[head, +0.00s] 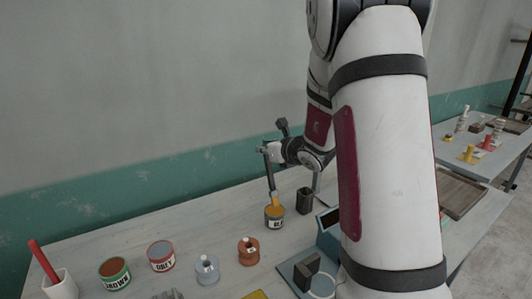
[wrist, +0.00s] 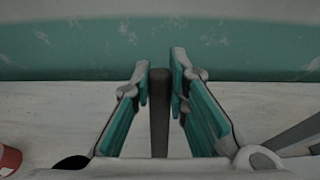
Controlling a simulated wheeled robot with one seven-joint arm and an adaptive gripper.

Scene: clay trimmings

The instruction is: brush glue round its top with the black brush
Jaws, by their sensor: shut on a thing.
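My gripper (head: 269,153) is shut on the dark handle of the black brush (head: 270,178). In the wrist view the handle (wrist: 160,118) stands between the two teal finger pads of my gripper (wrist: 160,82). A grey-blue pot (head: 206,271) and a brown pot (head: 248,253), each with a pale top piece, stand nearer.
A green-labelled tin (head: 115,277) and a red-labelled tin (head: 161,257) stand at the left, near a white cup (head: 60,285) with a red handle in it. A dark holder (head: 305,201) stands right of the brush. A scale-like device (head: 329,232) is close to my arm.

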